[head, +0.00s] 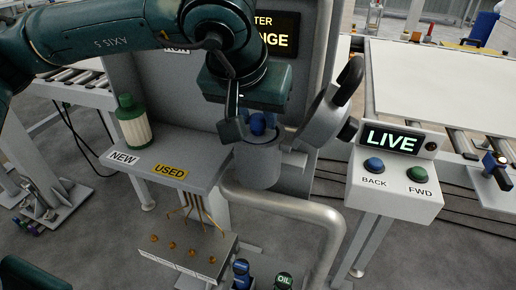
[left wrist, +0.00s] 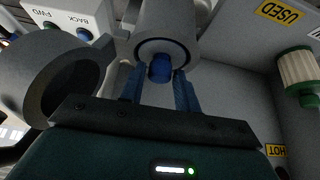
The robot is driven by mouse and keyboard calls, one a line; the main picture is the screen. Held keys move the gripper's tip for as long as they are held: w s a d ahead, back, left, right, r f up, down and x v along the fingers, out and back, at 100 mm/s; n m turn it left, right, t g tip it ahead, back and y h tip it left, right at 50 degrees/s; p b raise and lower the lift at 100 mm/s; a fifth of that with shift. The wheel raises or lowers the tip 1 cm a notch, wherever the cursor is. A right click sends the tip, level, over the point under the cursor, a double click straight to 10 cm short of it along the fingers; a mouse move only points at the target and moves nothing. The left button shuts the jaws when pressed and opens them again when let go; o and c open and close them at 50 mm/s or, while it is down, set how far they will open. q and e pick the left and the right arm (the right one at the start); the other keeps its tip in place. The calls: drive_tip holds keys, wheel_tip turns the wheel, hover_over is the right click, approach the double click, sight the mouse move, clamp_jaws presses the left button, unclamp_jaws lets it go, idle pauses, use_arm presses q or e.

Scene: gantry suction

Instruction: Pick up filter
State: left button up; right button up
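A filter with a cream pleated body and green cap (head: 134,122) stands upright on the shelf near the NEW label. It also shows at the right of the left wrist view (left wrist: 299,76). A blue knob (left wrist: 160,69) sits in the mouth of the grey round housing (left wrist: 166,25); whether it tops another filter is hidden. In the head view the housing (head: 258,168) is partly covered by my left gripper. My left gripper (left wrist: 160,90) points at the housing, its blue fingers apart on either side of the knob with small gaps. My right gripper is not in view.
The housing's grey lid (head: 322,118) with a black ring handle is swung open on the right. A control box (head: 395,188) reads LIVE. The shelf (head: 205,150) beside the USED label is bare. A grey pipe (head: 318,212) curves below.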

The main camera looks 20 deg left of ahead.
use_arm(q)
clamp_jaws()
drive_tip(key=shift+r, duration=0.1)
idle(0.3)
